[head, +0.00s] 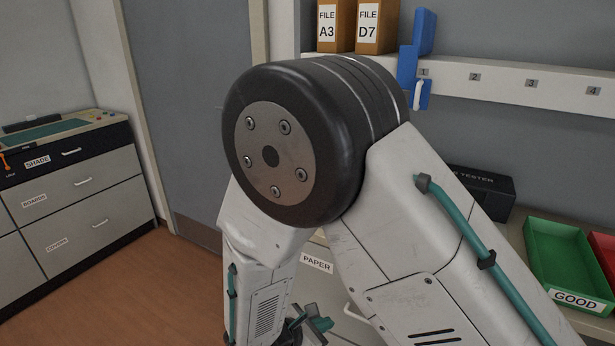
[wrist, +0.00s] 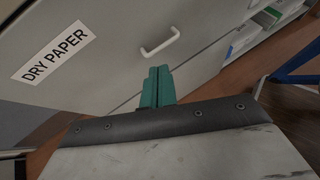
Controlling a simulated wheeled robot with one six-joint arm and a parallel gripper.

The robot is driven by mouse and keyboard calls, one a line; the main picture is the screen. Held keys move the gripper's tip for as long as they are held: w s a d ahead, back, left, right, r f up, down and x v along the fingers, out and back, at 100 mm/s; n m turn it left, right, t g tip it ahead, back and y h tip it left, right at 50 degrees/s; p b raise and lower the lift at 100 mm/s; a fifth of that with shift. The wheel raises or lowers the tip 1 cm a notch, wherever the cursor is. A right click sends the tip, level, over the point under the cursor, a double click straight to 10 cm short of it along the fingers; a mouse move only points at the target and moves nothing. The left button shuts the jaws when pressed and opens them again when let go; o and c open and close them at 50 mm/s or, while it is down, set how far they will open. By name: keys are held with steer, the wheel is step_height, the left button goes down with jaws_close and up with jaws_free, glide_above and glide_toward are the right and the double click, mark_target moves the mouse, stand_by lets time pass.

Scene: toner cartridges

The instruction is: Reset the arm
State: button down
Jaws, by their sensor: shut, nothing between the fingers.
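My arm (head: 420,250) fills the middle of the head view, bent at a large dark joint. My gripper (wrist: 158,72) shows in the wrist view as two teal fingers lying side by side, shut, with nothing between them. It is in front of a pale drawer front with a white handle (wrist: 160,42) and a "DRY PAPER" label (wrist: 54,53). In the head view only a small teal part of the gripper (head: 320,324) shows at the bottom, and the arm hides much of the drawer behind it.
A green "GOOD" tray (head: 536,292) and a red tray (head: 606,257) are on the counter at right, near a dark tester box (head: 482,190). File boxes (head: 377,22) stand on the numbered shelf (head: 500,80). A drawer cabinet (head: 70,200) stands at left, with open floor (head: 150,290) in front.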

steer(key=s+d+r+m+g+y, duration=0.2)
steer(key=s+d+r+m, duration=0.4)
steer(key=r, duration=0.4)
steer(key=s+d+r+m+g+y, duration=0.2)
steer(key=s+d+r+m+y, duration=0.2)
steer(key=s+d+r+m, duration=0.3)
steer(key=s+d+r+m+g+y, duration=0.2)
steer(key=s+d+r+m, duration=0.4)
steer(key=d+r+m, duration=0.4)
step_height(320, 180, up, 4)
steer(key=shift+s+f+m+y, duration=0.3)
steer(key=shift+m+y, duration=0.2)
steer(key=shift+m, duration=0.5)
